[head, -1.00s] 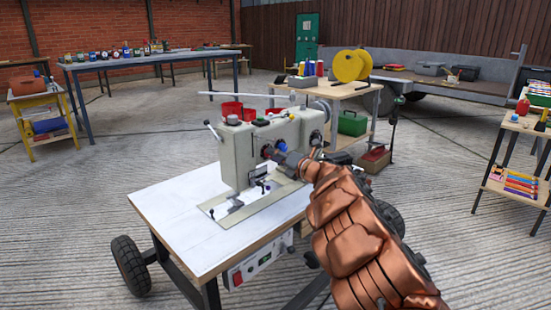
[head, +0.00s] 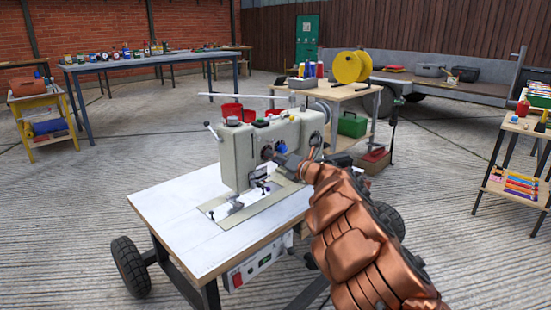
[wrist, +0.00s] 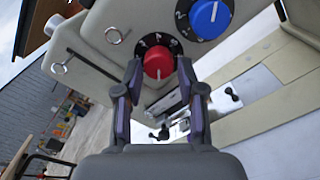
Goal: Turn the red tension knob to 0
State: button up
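The red tension knob (wrist: 158,62) sits on a black dial with white numerals on the pale sewing machine (wrist: 88,45). A short white pointer mark shows on the knob's lower part in the wrist view; I cannot tell which numeral it is set to. My gripper (wrist: 160,68) is open, with one finger on each side of the red knob and small gaps visible. Contact cannot be confirmed.
A blue knob (wrist: 208,16) on its own black dial is close to the right of the red one. Wire thread guides (wrist: 114,35) stick out at the left. The machine stands on a white-topped wheeled table (head: 185,230).

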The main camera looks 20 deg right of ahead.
jog(key=shift+o, duration=1.3)
jog(key=shift+s+r, duration=0.1)
jog(key=v, duration=1.1)
jog(key=shift+s+d, duration=0.2)
jog(key=shift+s, duration=0.15)
